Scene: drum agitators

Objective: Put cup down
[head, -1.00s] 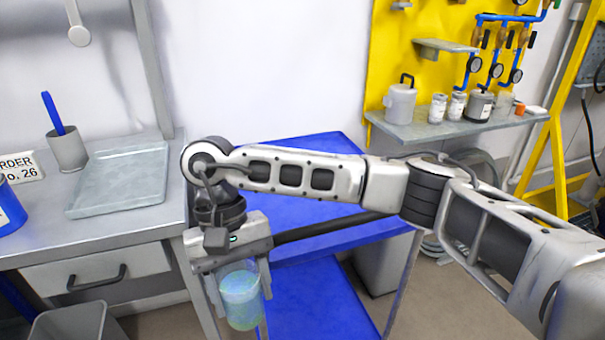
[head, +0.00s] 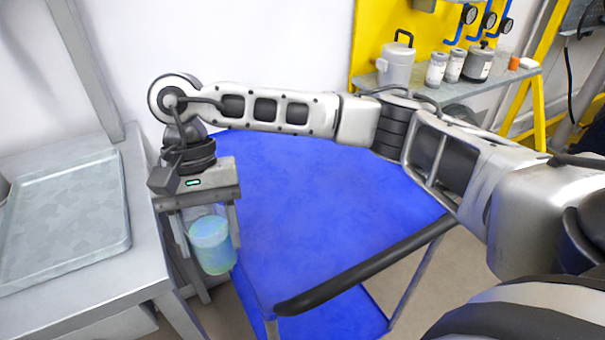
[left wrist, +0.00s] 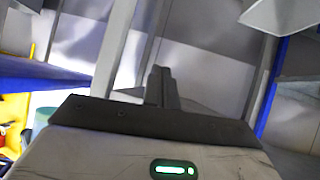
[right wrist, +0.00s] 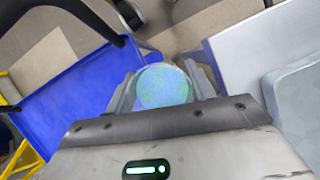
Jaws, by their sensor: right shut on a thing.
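My right gripper (head: 208,252) is shut on a clear cup (head: 212,236) with blue-green content. The cup hangs between the fingers, roughly upright, in the gap between the grey table and the blue cart. In the right wrist view the cup (right wrist: 163,88) sits between the two fingers, seen from above. My left gripper is not in the head view. In the left wrist view its fingers (left wrist: 162,85) are close together, with nothing visible between them.
The blue cart top (head: 310,190) is bare, with a black handle bar (head: 365,268) at its near side. A grey table (head: 150,260) at left bears a shallow grey tray (head: 65,215). A wall shelf (head: 450,92) at the back right holds several containers.

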